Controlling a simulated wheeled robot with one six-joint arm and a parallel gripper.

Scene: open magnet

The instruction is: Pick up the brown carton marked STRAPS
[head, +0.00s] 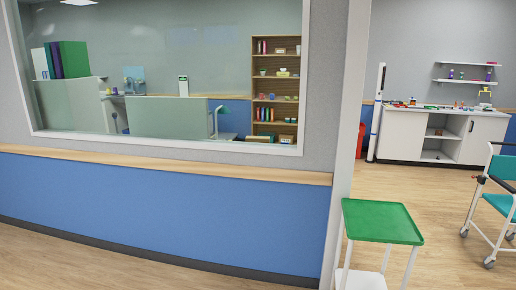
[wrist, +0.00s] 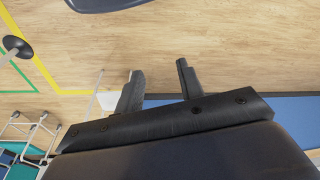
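I cannot make out a brown carton marked STRAPS in either view. My gripper (wrist: 160,80) shows in the wrist view with its two dark fingers apart and nothing between them. It hangs over bare wooden floor. The gripper does not show in the head view.
A green-topped stand (head: 382,222) is by the door frame (head: 347,130). A wheeled teal chair (head: 500,200) is at the right edge. A white counter (head: 440,135) with small items is at the back. A blue-panelled wall (head: 170,205) with a window fills the left. Floor between is clear.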

